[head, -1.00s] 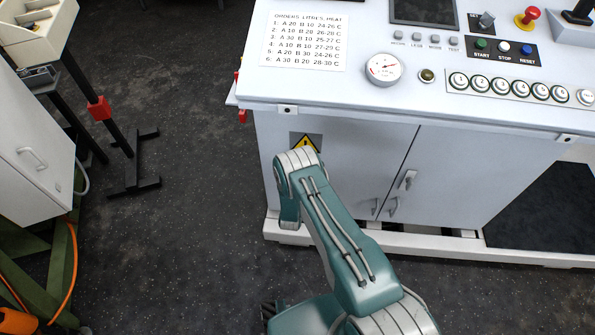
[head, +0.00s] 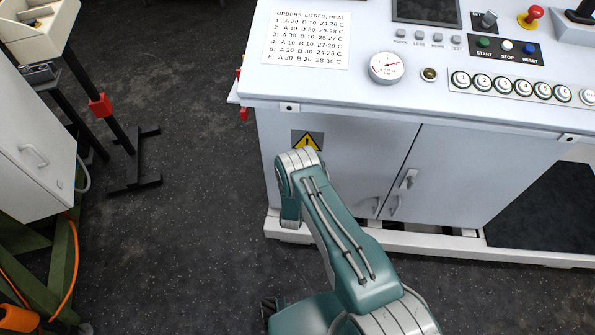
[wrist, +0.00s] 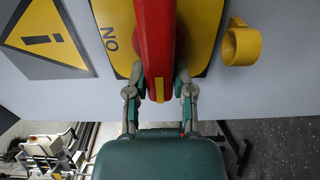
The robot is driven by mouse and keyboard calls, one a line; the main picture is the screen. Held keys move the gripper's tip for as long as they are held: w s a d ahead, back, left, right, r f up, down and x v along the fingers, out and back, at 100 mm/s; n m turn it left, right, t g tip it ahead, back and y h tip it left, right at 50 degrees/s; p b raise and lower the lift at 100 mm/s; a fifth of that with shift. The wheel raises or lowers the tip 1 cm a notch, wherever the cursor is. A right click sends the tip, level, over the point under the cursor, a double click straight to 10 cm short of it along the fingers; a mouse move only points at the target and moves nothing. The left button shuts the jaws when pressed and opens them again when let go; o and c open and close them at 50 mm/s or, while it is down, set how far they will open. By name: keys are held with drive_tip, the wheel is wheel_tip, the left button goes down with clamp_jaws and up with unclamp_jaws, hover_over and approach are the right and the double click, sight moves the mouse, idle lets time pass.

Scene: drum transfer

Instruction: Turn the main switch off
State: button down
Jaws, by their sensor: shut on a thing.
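The main switch's red handle (wrist: 157,35) stands upright in the wrist view, over a yellow plate (wrist: 115,25). The letters "ON" show turned on the plate, left of the handle. My gripper (wrist: 160,78) has one finger on each side of the handle and is shut on it near its lower end. In the head view my gripper is out of sight beyond my arm. Small red parts (head: 243,115) show at the left edge of the console there, but I cannot tell whether they belong to the switch.
A yellow ring (wrist: 240,43) sticks out right of the switch, and a yellow warning sign (wrist: 46,38) is at its left. The white console (head: 345,150) fills the right of the head view. A black stand (head: 130,165) is at the left, with open floor between.

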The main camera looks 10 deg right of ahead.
drive_tip(key=shift+c, duration=2.4)
unclamp_jaws()
drive_tip(key=shift+s+d+f, duration=0.3)
drive_tip(key=shift+d+f, duration=0.05)
drive_tip(key=shift+f, duration=0.05)
drive_tip(key=shift+w+r, duration=0.1)
drive_tip(key=shift+r, duration=0.1)
drive_tip(key=v, duration=1.2)
drive_tip(key=shift+a, duration=0.1)
